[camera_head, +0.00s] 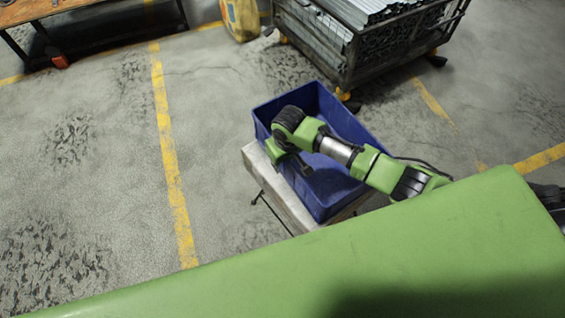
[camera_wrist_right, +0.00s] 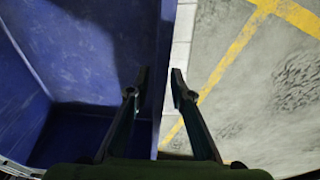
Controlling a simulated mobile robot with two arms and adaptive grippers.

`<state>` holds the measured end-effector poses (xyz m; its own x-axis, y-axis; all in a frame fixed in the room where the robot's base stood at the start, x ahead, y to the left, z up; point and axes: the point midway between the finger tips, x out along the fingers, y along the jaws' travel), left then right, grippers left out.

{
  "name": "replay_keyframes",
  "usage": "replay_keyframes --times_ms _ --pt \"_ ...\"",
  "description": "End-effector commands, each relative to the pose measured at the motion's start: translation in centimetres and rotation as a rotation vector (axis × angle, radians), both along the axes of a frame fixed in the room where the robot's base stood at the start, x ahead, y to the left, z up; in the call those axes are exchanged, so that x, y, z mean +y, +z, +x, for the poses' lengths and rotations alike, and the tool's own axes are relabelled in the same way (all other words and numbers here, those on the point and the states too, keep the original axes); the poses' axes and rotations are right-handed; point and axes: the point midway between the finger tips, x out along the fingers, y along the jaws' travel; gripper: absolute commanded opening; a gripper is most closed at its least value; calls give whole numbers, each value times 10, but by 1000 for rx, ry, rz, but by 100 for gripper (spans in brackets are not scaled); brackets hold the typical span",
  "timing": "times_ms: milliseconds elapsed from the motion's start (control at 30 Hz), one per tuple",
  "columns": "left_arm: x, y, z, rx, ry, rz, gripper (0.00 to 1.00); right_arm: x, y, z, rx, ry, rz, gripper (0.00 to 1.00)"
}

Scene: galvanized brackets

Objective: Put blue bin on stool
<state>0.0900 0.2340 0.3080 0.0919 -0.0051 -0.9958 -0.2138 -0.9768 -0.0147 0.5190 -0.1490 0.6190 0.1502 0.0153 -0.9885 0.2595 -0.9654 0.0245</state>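The blue bin (camera_head: 330,103) sits on top of a pale stool (camera_head: 292,208) in the head view. The stool's top shows along the bin's left side, with thin dark legs below. My right gripper (camera_head: 289,160) is at the bin's left wall, its arm reaching across the bin from the right. In the right wrist view, the fingers of this gripper (camera_wrist_right: 158,82) are apart, one on the inner side of the blue bin's wall (camera_wrist_right: 163,40) and one on the outer side. A gap shows between them. My left gripper is out of view.
A dark metal crate of galvanized brackets (camera_head: 345,45) stands behind the bin. A yellow container (camera_head: 240,18) is at the top, and a wooden-topped table (camera_head: 45,10) at the top left. The floor with yellow lines is clear on the left.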

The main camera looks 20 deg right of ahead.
Motion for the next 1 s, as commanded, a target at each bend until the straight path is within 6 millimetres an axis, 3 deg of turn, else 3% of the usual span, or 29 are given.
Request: replay_keyframes --times_ms 167,267,700,1000 --pt "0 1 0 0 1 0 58 0 6 0 -2 0 1 21" --pt "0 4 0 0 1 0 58 0 19 -1 -3 0 2 21" --pt "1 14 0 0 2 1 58 -1 105 -14 -2 0 3 21" --pt "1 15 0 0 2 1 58 -2 122 -18 0 0 0 21"
